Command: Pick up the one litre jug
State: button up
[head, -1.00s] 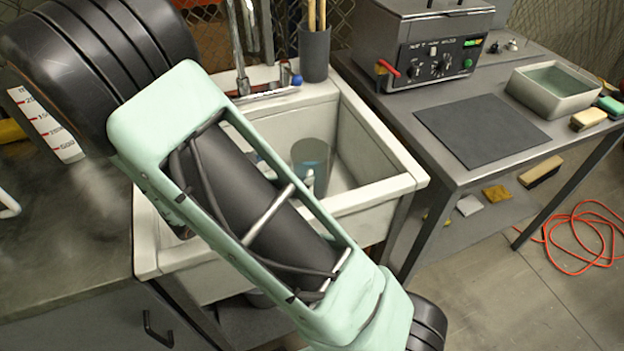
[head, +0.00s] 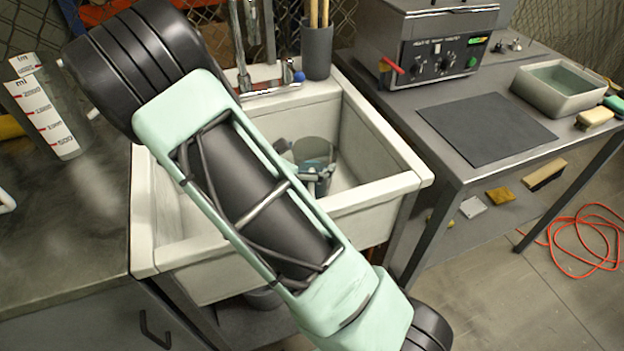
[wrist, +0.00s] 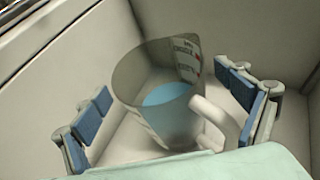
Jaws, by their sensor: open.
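A clear jug (wrist: 165,97) with a white handle and a printed scale stands in the sink, with blue showing inside it. In the head view the jug (head: 316,151) is partly hidden by my gripper (head: 306,172). In the wrist view my gripper (wrist: 163,88) is open, with blue-padded fingers on either side of the jug. The right finger is close to the handle, and the left finger stands clear of the wall. I see no grip on the jug.
The white sink (head: 400,188) has walls around the jug. Larger measuring jugs with ml scales (head: 48,120) stand on the left counter. A tap (head: 240,60) and a grey tool holder (head: 317,52) are at the back. A bench with a machine (head: 430,45) stands right.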

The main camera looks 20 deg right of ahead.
jog(key=c, duration=2.2)
jog(key=shift+r, duration=0.25)
